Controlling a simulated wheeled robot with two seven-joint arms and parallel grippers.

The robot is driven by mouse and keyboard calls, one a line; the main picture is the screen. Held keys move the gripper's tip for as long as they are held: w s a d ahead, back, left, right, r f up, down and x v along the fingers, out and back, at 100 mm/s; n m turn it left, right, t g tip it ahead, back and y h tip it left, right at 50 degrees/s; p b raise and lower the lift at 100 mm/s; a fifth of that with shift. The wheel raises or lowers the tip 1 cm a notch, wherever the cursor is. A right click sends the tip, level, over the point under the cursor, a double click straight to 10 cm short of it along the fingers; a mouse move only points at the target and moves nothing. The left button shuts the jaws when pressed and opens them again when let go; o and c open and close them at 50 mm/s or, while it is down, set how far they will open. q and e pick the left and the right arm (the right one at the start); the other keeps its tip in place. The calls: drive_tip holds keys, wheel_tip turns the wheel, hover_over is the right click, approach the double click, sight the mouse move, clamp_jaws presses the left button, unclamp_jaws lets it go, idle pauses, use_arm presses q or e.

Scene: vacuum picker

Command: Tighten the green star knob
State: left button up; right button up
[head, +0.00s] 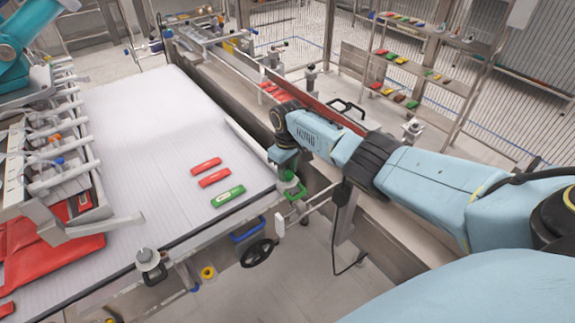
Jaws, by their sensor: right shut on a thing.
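My right arm comes in from the right and bends down at the right edge of the white conveyor table (150,130). My right gripper (288,175) points down there and is shut on the green star knob (296,191). The knob is partly hidden by the gripper; its green edge shows below the fingers, on a metal clamp at the table's edge. My left gripper is not in view.
Two red packets (206,167) and a green packet (227,196) lie on the table, left of the gripper. A vacuum picker head (50,150) hangs at the left. A black handwheel (259,253) sits below the table edge. A metal rail (350,150) runs behind my arm.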

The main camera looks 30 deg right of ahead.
sight(288, 174)
drive_tip(key=m+p, duration=0.1)
drive_tip(key=m, duration=0.3)
drive_tip(key=shift+m, duration=0.3)
drive_tip(key=m+p, duration=0.1)
drive_tip(key=m, duration=0.4)
drive_tip(key=shift+w+m, duration=0.1)
drive_tip(key=shift+m, duration=0.2)
drive_tip(key=o, duration=1)
drive_tip(key=shift+c, duration=0.2)
wheel_tip(288, 174, up, 3)
drive_tip(key=shift+r+p, duration=0.2)
drive_tip(key=shift+p, duration=0.9)
drive_tip(key=shift+r, duration=0.4)
wheel_tip(288, 174, up, 9)
drive_tip(key=shift+r, duration=0.15)
